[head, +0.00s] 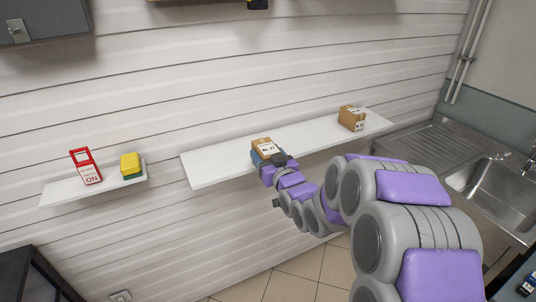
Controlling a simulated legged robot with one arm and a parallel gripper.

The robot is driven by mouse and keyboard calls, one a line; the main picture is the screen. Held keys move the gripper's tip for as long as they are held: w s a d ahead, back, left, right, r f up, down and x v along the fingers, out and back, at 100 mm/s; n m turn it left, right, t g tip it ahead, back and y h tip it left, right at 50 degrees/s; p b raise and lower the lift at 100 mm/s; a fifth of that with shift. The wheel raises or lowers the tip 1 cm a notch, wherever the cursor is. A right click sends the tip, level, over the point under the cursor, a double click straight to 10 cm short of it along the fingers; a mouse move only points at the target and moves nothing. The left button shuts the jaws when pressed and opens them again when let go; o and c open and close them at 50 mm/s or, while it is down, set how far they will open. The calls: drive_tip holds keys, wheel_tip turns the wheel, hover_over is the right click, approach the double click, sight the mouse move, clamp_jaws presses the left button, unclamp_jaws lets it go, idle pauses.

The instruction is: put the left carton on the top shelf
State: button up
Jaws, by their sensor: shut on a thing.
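The left carton (263,147) is a small brown box with a white label, at the front left part of the long white shelf (217,166). My gripper (272,160) is at its near side and shut on it. The fingertips are partly hidden by the carton and the wrist. I cannot tell whether the carton rests on the shelf or is held just above it. A second brown carton (351,118) with a white label stands at the right end of the same shelf.
A smaller shelf (70,190) at left bears a red tag-like item (87,167) and a yellow and green block (130,164). A grey cabinet (45,22) hangs at upper left. A metal sink (500,185) is at right. The long shelf is clear between the cartons.

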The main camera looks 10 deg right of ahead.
sight(265, 147)
drive_tip(key=shift+a, duration=0.25)
drive_tip(key=shift+r, duration=0.1)
drive_tip(key=shift+d+r+p, duration=0.15)
drive_tip(key=shift+r+p, duration=0.15)
drive_tip(key=shift+r, duration=0.3)
drive_tip(key=shift+r+p, duration=0.35)
drive_tip(key=shift+r, duration=0.5)
